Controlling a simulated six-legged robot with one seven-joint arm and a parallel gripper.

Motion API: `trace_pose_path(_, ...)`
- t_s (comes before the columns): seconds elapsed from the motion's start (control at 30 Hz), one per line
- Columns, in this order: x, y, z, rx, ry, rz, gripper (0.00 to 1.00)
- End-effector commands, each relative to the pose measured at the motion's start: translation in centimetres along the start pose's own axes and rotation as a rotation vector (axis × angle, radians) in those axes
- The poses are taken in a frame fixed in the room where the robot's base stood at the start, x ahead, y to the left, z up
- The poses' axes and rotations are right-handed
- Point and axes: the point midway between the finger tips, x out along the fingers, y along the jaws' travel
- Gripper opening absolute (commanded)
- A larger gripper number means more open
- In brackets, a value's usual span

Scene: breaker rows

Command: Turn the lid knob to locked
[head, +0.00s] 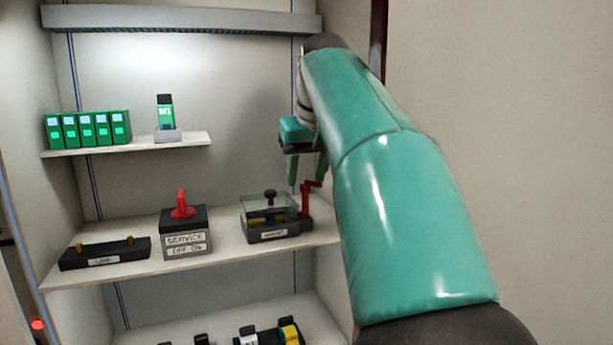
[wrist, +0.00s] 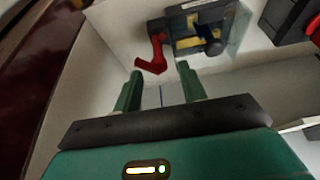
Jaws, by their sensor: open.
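A dark box (head: 277,235) with a clear lid stands on the middle shelf at its right end. A dark round knob (head: 270,194) sits on top of the lid; in the wrist view the knob (wrist: 213,46) shows near the box's lower edge. A red crank-like handle (head: 307,192) is on the box's right side; it also shows in the wrist view (wrist: 156,55). My gripper (head: 305,182) is open and empty, above and right of the box. In the wrist view my fingertips (wrist: 159,69) are close to the red handle, apart from the knob. I cannot read the knob's setting.
A grey service box with a red switch (head: 182,207) stands left of the clear-lidded box. A low black block (head: 105,253) lies further left. The upper shelf (head: 185,142) holds several green modules. More parts are on the bottom shelf. The cabinet wall is close on the right.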

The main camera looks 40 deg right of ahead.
Motion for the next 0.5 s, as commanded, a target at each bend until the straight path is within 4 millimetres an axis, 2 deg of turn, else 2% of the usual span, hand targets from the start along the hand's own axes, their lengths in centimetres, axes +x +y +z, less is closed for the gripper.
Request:
trace_pose_path(0.13, 1.11, 0.01, 0.04, 0.0, 0.0, 0.0, 0.41)
trace_pose_path(0.4, 1.28, 0.0, 0.02, 0.0, 0.001, 0.0, 0.41)
trace_pose_path(0.5, 1.26, 0.0, 0.02, 0.0, 0.001, 0.0, 0.24)
